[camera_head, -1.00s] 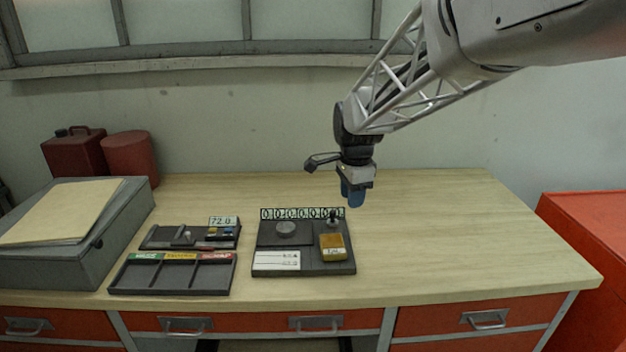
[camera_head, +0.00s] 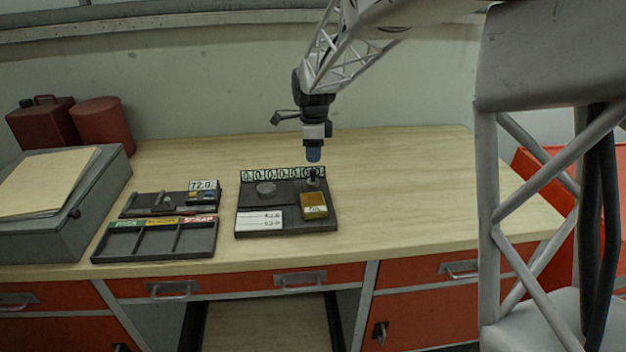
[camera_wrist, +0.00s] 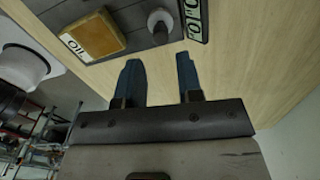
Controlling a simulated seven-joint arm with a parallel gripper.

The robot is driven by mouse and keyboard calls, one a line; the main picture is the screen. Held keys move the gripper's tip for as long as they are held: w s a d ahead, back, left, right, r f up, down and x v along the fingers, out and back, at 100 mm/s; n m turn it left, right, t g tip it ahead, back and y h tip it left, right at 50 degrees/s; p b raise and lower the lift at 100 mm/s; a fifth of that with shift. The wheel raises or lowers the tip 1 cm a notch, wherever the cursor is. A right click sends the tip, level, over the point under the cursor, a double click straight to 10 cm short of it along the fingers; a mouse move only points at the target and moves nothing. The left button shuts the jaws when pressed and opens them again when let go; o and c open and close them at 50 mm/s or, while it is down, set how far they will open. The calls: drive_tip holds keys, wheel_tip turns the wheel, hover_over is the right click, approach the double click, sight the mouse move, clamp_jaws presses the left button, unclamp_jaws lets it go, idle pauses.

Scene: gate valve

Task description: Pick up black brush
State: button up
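My gripper (camera_head: 314,154) points down just above the back right corner of the dark tray (camera_head: 250,214). In the wrist view its two blue fingers stand apart with nothing between them (camera_wrist: 160,80). A small upright piece with a dark top and a grey round base (camera_head: 313,180) stands in that corner, just below the fingertips. It may be the black brush; its bristles cannot be made out. In the wrist view a grey round piece (camera_wrist: 160,24) on the tray lies ahead of the fingers, not touching them.
A yellow oil block (camera_head: 313,205) sits in front of the upright piece, and a number strip (camera_head: 282,174) runs behind it. A grey disc (camera_head: 266,189) is on the tray. A sorting tray (camera_head: 155,252) and grey box (camera_head: 55,235) stand left. The bench is clear to the right.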

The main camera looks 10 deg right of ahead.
sight(314, 170)
drive_tip(key=shift+f, duration=1.15)
drive_tip(key=shift+f, duration=2.6)
clamp_jaws()
